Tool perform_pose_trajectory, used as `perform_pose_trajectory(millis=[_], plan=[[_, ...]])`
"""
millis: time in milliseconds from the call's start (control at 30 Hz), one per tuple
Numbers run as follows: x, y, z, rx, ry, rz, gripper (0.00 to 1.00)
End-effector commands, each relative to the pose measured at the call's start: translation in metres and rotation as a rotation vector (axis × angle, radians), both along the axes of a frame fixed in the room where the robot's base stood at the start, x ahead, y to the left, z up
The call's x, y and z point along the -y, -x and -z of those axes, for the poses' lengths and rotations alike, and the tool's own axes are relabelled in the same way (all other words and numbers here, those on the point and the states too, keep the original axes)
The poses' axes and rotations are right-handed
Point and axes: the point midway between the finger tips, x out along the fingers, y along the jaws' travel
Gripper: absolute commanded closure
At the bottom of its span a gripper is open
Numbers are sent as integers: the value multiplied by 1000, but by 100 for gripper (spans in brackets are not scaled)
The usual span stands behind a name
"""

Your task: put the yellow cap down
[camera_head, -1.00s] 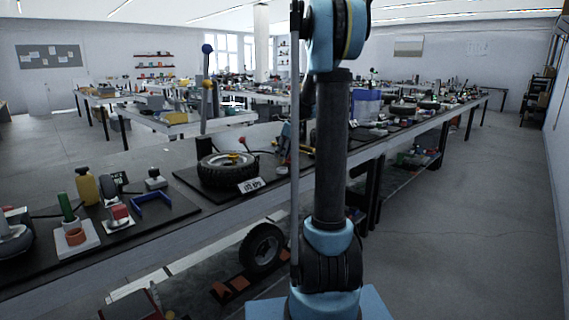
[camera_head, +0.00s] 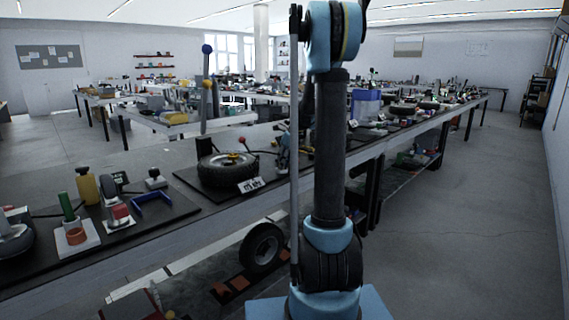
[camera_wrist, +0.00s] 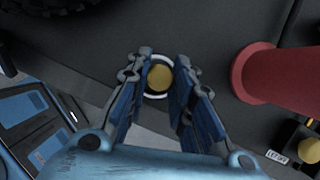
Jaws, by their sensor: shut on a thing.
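The yellow cap (camera_wrist: 160,77) is between the two blue fingers of my gripper (camera_wrist: 160,80) in the wrist view. I see it from above as a round yellow top, with a white ring showing around it against the dark mat (camera_wrist: 200,25). My gripper is shut on the cap. How high the cap is above the surface, or whether it touches it, I cannot tell. In the head view my gripper (camera_head: 284,157) shows only in part, beside my arm and over the bench past the tyre. The cap cannot be made out there.
In the wrist view a red cylinder (camera_wrist: 275,78) stands close on the right, with a yellow-topped black box (camera_wrist: 299,145) below it. A tyre (camera_wrist: 45,5) is at the top left, and blue panels (camera_wrist: 35,120) are at the left. The bench carries several other parts (camera_head: 88,190).

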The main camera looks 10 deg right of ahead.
Motion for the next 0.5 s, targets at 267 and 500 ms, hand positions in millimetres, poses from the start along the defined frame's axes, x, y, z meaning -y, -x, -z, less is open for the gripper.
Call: perform_pose_trajectory(millis=[267,500], plan=[[0,1,9,-11,7,-3,58],[3,1,9,-10,7,0,58]])
